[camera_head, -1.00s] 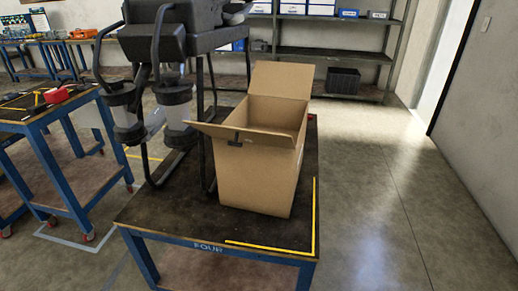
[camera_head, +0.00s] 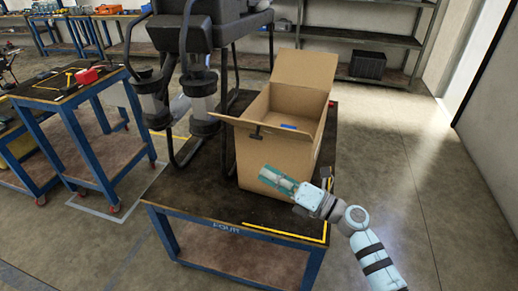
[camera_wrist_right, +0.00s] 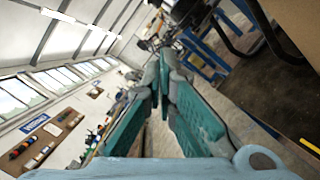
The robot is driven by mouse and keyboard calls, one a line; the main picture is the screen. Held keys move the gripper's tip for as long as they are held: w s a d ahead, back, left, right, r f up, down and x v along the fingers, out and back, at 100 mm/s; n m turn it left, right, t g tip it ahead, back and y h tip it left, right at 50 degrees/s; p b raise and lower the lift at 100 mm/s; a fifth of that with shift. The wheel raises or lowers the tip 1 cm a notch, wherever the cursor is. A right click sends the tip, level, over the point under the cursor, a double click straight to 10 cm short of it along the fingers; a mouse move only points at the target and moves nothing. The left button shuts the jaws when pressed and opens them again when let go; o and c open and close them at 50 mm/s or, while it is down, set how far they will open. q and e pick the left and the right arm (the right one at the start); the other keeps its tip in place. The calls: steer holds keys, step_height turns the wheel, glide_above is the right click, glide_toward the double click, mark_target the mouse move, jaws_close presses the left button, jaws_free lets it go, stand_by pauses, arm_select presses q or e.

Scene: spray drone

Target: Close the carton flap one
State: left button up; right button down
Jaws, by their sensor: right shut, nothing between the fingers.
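An open cardboard carton (camera_head: 262,160) stands upright on the blue-framed table. One flap (camera_head: 304,68) stands up at its far side. Another flap (camera_head: 240,124) sticks out at the near left side. A small blue thing shows inside the carton. My right gripper (camera_head: 272,176) is in front of the carton's near face, below the near flap, pointing left. Its teal fingers are shut with nothing between them; they also show in the right wrist view (camera_wrist_right: 163,85). I cannot tell whether it touches the carton. My left gripper is not in view.
A dark machine with black tube legs (camera_head: 197,40) stands on the table (camera_head: 195,196) just left of the carton. A second blue table (camera_head: 70,92) stands at the left. Metal shelves (camera_head: 365,36) stand behind. The floor at the right is clear.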

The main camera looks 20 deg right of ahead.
steer(key=w+a+r, duration=0.1)
steer(key=w+r, duration=0.2)
steer(key=w, duration=0.3)
steer(key=shift+a, duration=0.1)
steer(key=shift+p, duration=0.35)
